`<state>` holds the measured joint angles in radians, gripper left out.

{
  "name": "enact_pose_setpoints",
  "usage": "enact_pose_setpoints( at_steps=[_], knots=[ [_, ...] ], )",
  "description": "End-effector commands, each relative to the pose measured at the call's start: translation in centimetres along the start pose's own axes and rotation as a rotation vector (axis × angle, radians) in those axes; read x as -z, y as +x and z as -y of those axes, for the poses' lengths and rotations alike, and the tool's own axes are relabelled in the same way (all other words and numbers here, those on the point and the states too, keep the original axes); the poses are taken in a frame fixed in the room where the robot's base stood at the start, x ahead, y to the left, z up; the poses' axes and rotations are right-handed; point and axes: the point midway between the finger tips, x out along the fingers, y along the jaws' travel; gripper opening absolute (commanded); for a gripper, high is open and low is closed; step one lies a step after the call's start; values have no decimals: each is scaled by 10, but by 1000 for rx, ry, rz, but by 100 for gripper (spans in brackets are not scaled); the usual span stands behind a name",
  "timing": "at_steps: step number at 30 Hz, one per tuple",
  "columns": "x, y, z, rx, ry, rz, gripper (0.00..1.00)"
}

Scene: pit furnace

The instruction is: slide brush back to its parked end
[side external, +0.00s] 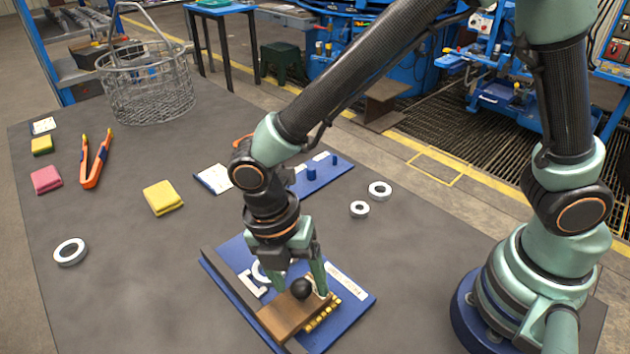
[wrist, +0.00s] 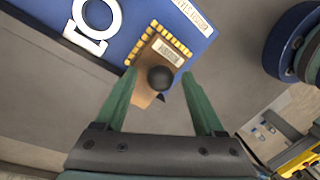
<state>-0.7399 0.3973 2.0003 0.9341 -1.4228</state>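The brush is a brown wooden block (side external: 283,318) with a black ball knob (side external: 302,288) and yellow tufts along its edge. It lies on a blue board (side external: 228,273) with a dark strip along one side, a white label and white ring and bracket shapes. In the wrist view the block (wrist: 148,56) bears a small label, and the knob (wrist: 160,78) sits between my fingers. My gripper (side external: 299,287) is low over the brush, its fingers spread either side of the knob. The wrist view shows my gripper (wrist: 159,74) open, with gaps beside the knob.
Two white rings (side external: 380,190) (side external: 359,209) lie behind the board, near a blue pegged plate (side external: 325,172). A wire basket (side external: 148,85) stands at back. The table's left front is clear.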

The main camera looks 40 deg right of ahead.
Motion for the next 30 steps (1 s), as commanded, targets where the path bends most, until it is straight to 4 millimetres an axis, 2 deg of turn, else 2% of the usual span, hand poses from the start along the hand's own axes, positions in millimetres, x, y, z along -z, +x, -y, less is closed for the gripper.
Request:
enact_pose_setpoints(
  at_steps=[4, 8, 21, 25, 30],
  knots=[
    [0, -2, 0, -1, 0, 0, 71],
    [0, -14, -1, -4, 0, -1, 71],
    [0, -98, -1, -4, 0, -1, 71],
    [0, -113, -1, -3, 0, 0, 71],
    [0, -121, 0, 0, 0, 0, 71]
  ],
)
